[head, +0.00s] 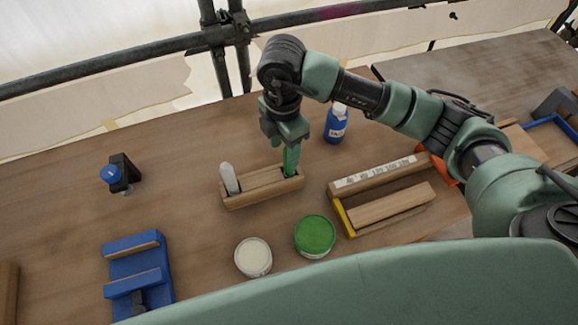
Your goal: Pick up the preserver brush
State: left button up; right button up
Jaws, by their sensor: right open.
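A wooden brush rack (262,187) stands on the bench. A green-handled brush (290,160) stands upright in its right end, and a pale grey-white handle (229,178) stands in its left end. No label shows which is the preserver brush; the green one matches the green tin in colour. My right gripper (287,146) points down at the top of the green handle, its open fingers around or just beside it. The gripper hides the handle's upper end. My left gripper is out of view.
A green-topped tin (315,234) and a cream tin (253,257) stand in front of the rack.

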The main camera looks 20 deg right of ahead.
jog(key=f+p, duration=0.1)
jog(key=f, duration=0.2)
jog(key=d+f+p, duration=0.1)
jog(key=f, duration=0.2)
jog(key=shift+s+d+f+p, duration=0.15)
jog(key=shift+p, duration=0.15)
jog(key=shift+f, duration=0.25)
grip_shut()
